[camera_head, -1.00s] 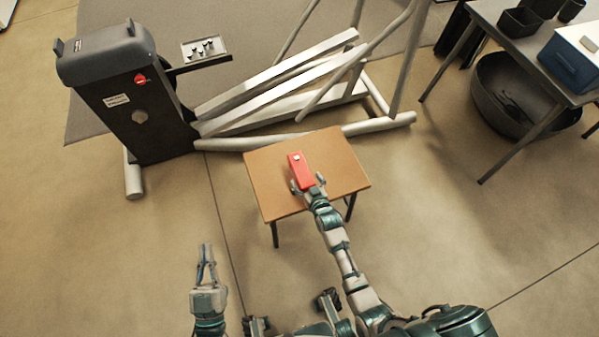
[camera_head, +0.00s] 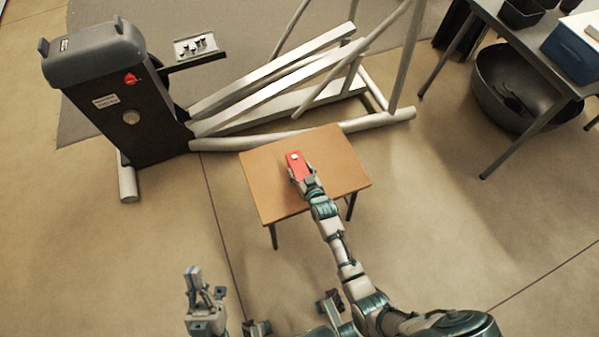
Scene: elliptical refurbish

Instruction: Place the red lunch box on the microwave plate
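A small red box (camera_head: 297,164) with a pale patch near its far end is at the wooden table (camera_head: 265,190), over the middle of its top. I cannot tell whether it rests on the wood or is slightly raised. My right gripper (camera_head: 303,177) reaches in from the front, its fingers closed against the two sides of the box's near end, which they partly hide. My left gripper (camera_head: 206,282) is over the floor at the lower left, apart from the table, with its fingers apart and empty. No microwave or microwave plate is in view.
An elliptical trainer (camera_head: 125,105) stands behind the table, its frame close to the far edge. A small panel with knobs (camera_head: 196,47) juts from it. At the right, a dark table (camera_head: 520,45) holds a blue box (camera_head: 575,50), with a black tub (camera_head: 515,90) beneath.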

